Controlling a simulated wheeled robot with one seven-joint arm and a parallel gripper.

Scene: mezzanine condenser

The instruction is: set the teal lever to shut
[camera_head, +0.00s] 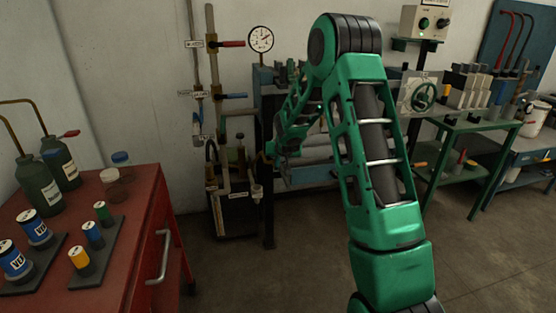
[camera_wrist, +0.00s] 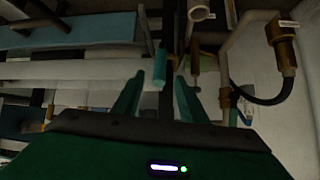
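The teal lever (camera_wrist: 160,68) shows in the wrist view as a short teal bar just ahead of my gripper, in line with the gap between the fingers. My gripper (camera_wrist: 161,84) is open, with its two green fingers apart on either side of that gap. I cannot tell whether the lever's end lies between the fingertips or beyond them; no finger visibly touches it. In the head view my arm reaches toward the pipe rig by the wall, and I cannot make out the teal lever clearly there.
Red (camera_head: 230,43) and blue (camera_head: 235,96) levers sit on wall pipes below and left of a round gauge (camera_head: 260,39). A red cabinet (camera_head: 140,240) with bottles stands at left, a green table (camera_head: 470,123) at right. A dark hose (camera_wrist: 262,98) hangs right of my gripper.

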